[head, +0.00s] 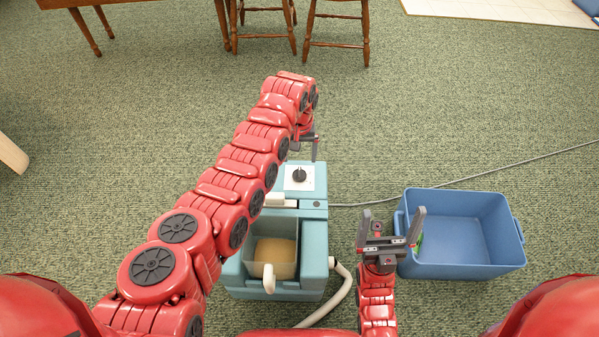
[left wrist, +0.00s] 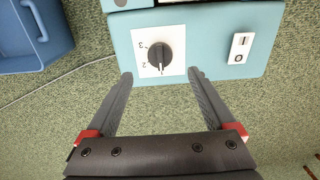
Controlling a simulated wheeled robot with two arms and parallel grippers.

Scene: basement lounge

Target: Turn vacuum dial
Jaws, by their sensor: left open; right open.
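The vacuum (head: 315,250) is a light blue box on the carpet with a clear bin in front. Its black dial (head: 299,175) sits on a white plate on the top rear part. In the left wrist view the dial (left wrist: 160,55) shows between and beyond the fingertips, with numbers 2 and 3 visible on the plate. My left gripper (head: 303,141) is open just behind the dial and also shows in the left wrist view (left wrist: 160,76); I see no contact with the dial. My right gripper (head: 392,223) is open and empty, between the vacuum and the blue bin.
A blue bin (head: 465,268) stands to the right of the vacuum, with something green partly hidden at its left side. A white hose (head: 335,306) curls at the front right of the vacuum. A cord (head: 480,176) runs right. A rocker switch (left wrist: 240,47) is beside the dial. Wooden chairs (head: 336,17) stand far behind.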

